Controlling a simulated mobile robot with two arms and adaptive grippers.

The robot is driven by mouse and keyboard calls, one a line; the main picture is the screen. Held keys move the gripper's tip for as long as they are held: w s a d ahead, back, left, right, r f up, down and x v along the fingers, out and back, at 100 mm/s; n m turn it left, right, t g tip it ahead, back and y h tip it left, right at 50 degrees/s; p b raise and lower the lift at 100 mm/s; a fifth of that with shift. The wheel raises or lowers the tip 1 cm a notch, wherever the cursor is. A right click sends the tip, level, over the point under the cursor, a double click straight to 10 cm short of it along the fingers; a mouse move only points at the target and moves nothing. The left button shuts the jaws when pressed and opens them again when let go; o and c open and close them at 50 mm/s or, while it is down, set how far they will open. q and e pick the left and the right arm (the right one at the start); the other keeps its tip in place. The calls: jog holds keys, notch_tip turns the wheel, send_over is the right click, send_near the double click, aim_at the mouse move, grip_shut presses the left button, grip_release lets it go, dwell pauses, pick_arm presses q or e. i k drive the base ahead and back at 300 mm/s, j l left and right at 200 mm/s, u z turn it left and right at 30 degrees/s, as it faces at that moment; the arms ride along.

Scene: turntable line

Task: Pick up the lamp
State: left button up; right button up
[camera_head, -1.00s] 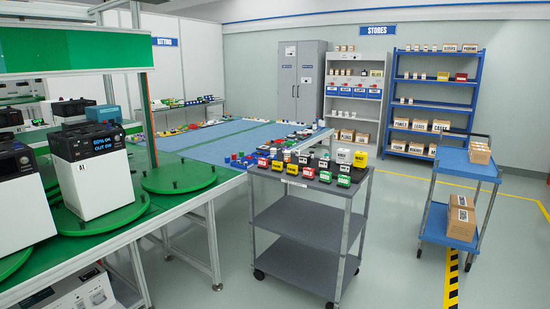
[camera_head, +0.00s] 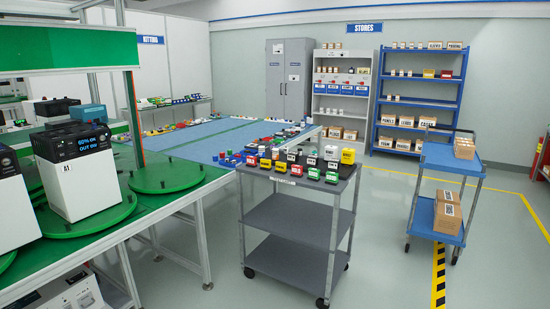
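I cannot make out for certain which thing is the lamp. Several small coloured blocks, red, yellow, green, white and black, stand in rows on the top shelf of a grey cart (camera_head: 290,258) in the middle of the view. Neither of my grippers is in view.
A green-topped bench with round turntables (camera_head: 166,177) and a white-and-black unit (camera_head: 80,185) fills the left. A blue trolley (camera_head: 446,160) with cardboard boxes stands right. Blue shelving (camera_head: 421,97) and a grey cabinet (camera_head: 289,80) line the back. Floor between cart and trolley is clear.

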aim_at(275, 151)
jog(key=i+j, duration=0.15)
jog(key=i, duration=0.9)
jog(key=i+j, duration=0.15)
jog(key=i, duration=0.95)
